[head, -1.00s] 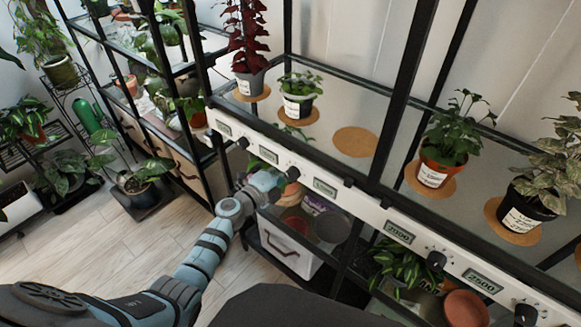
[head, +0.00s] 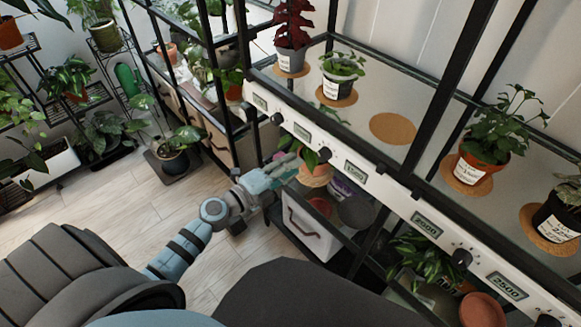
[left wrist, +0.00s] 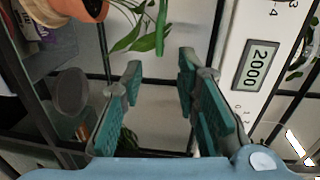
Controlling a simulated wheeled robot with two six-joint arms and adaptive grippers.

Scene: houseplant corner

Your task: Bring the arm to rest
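My left arm comes in from the lower left in the head view. Its left gripper (head: 283,170) is beside the white control strip (head: 348,165) of the shelf, at the height of the knobs. The left wrist view shows its two teal-padded fingers (left wrist: 160,95) spread apart with nothing between them. Green leaves and a stem hang beyond the fingertips. The strip with a display reading 2000 (left wrist: 259,66) is close on the right in that view. My right gripper is in neither view.
Potted plants stand on cork discs on the glass shelf, and one cork disc (head: 393,128) is bare. A terracotta pot (head: 316,172) is just beyond the gripper. A white bin (head: 312,230) is below it. The wooden floor (head: 110,205) at left is clear.

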